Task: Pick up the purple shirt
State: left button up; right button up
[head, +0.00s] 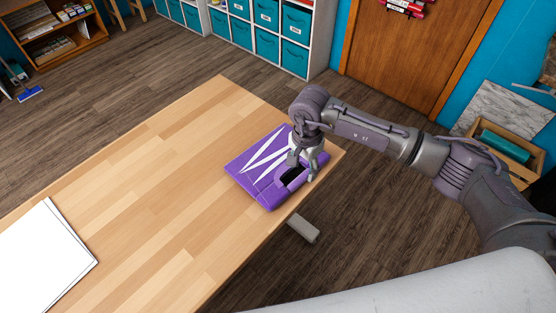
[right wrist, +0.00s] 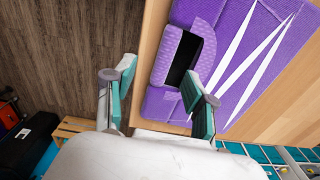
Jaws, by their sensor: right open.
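The purple shirt (head: 254,167) with white stripes lies folded on the wooden table (head: 185,140), near its right corner in the head view. A dark opening shows at one end of the shirt. My right gripper (head: 303,172) is over that end of the shirt. I cannot tell whether the finger touches the cloth. My left gripper is not in view.
White sheets (head: 42,255) lie on the table at the lower left. Most of the tabletop is bare. Shelves with teal bins (head: 267,40), a wooden door (head: 418,55) and a wooden crate (head: 512,158) stand beyond the table.

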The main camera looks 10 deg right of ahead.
aim_at(300, 178)
jog(key=shift+w+f+p, duration=0.2)
jog(key=shift+f+p, duration=0.25)
jog(key=shift+f, duration=1)
jog(key=shift+w+f+p, duration=0.2)
jog(key=shift+f+p, duration=0.2)
jog(key=shift+f, duration=1.05)
grip_shut()
